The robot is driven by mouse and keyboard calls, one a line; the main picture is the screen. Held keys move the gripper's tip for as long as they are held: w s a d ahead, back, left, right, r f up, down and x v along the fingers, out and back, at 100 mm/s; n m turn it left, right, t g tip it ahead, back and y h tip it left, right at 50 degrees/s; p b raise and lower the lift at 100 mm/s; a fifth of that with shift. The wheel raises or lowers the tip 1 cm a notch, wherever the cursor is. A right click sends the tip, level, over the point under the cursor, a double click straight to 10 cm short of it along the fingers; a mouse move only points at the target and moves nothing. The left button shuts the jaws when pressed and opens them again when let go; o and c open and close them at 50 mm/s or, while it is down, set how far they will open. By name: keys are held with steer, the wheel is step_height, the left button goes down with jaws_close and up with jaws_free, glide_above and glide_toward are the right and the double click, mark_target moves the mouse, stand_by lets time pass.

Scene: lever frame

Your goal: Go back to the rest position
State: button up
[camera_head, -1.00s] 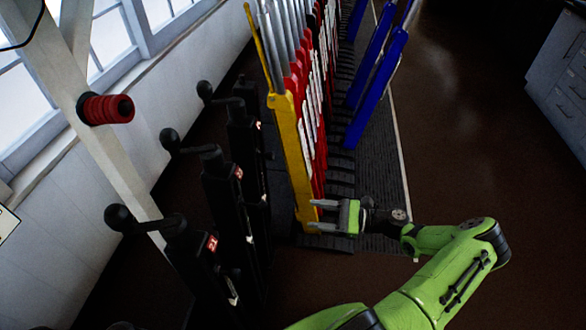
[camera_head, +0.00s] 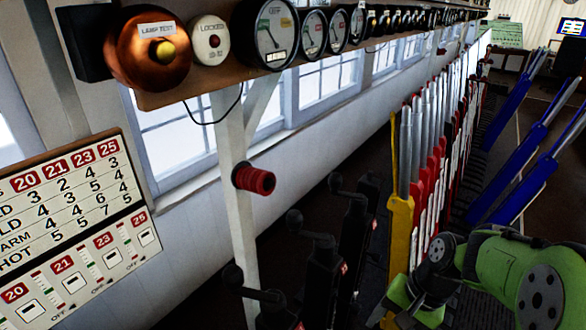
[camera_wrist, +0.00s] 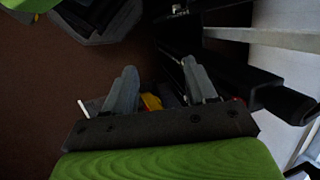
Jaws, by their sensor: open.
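My gripper (camera_wrist: 165,85) is open in the wrist view, its two grey fingers apart with nothing held between them. In the head view my green arm reaches in from the lower right, and the gripper end is at the bottom edge, mostly cut off or hidden by the arm. The yellow lever (camera_head: 399,235) stands upright just left of my arm. A small yellow patch (camera_wrist: 151,102) shows beyond the fingers in the wrist view.
Black crank handles (camera_head: 312,238) stand at lower left, near a red-handled post fitting (camera_head: 254,180). Red levers (camera_head: 424,190) and blue levers (camera_head: 515,160) run back in a row. A numbered panel (camera_head: 70,225) is at left; gauges (camera_head: 276,35) line the shelf above.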

steer(key=s+a+r+n+t+h+p, duration=0.2)
steer(key=s+r+n+t, duration=0.3)
steer(key=s+r, duration=0.7)
step_height(320, 180, up, 3)
steer(key=shift+a+f+n+t+h+p, duration=0.2)
steer(key=shift+a+n+t+h+p, duration=0.2)
steer(key=shift+a+n+h, duration=0.45)
